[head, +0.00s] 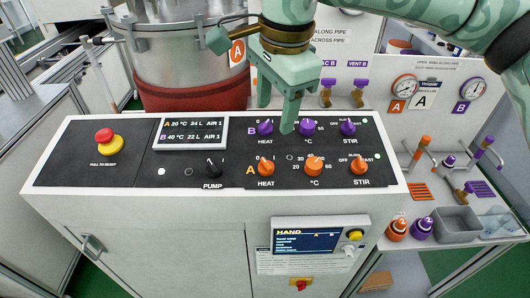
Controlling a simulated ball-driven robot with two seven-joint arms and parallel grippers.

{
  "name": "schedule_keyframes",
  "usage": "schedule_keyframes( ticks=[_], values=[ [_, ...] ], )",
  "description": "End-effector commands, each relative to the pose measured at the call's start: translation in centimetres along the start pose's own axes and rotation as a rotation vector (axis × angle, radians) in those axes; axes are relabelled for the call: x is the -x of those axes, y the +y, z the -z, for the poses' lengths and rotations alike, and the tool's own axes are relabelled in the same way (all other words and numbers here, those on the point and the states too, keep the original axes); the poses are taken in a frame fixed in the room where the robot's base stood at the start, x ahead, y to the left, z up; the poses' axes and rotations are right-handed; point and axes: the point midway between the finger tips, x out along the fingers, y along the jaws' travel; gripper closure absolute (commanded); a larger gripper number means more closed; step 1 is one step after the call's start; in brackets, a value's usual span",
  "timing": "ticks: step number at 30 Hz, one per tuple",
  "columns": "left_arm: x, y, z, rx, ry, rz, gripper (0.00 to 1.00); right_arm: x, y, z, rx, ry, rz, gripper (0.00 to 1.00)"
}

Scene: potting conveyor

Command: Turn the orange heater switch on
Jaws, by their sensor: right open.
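The orange heater switch (266,168) is the knob marked HEAT in row A of the black control panel. Its 0 and I marks are above it; I cannot tell for sure which one its pointer faces. A small round lamp (289,157) to its upper right looks dark. My right gripper (277,116) is pale green and open, with its fingers pointing down over the upper row. It is above the purple HEAT knob (265,128), apart from the orange switch and holding nothing. My left gripper is not in view.
Right of the switch are the orange °C knob (314,166) and orange STIR knob (359,166). The PUMP knob (213,168), display (190,133) and red emergency button (105,136) are to the left. A steel vessel (185,60) stands behind the console.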

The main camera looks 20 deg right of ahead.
Motion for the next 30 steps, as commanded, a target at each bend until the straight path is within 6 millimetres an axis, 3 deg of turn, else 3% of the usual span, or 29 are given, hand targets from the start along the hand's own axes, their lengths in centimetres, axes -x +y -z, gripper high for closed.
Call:
schedule_keyframes(
  ticks=[3, 6, 15, 21, 30],
  values=[
    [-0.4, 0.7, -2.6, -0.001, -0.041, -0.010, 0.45, -3.4, -0.1, 0.0, 0.000, -0.002, -0.009, 0.46],
    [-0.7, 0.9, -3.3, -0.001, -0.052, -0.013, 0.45, -6.0, -0.1, 0.0, 0.000, -0.003, -0.009, 0.46],
    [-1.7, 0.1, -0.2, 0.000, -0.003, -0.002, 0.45, -12.5, 0.0, -0.1, 0.000, -0.004, -0.007, 0.46],
    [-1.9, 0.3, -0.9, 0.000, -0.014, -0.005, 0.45, -14.2, -0.1, -0.1, -0.001, -0.003, -0.004, 0.46],
    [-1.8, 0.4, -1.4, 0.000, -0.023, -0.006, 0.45, -14.4, -0.1, -0.1, 0.000, -0.003, -0.003, 0.46]
  ],
)
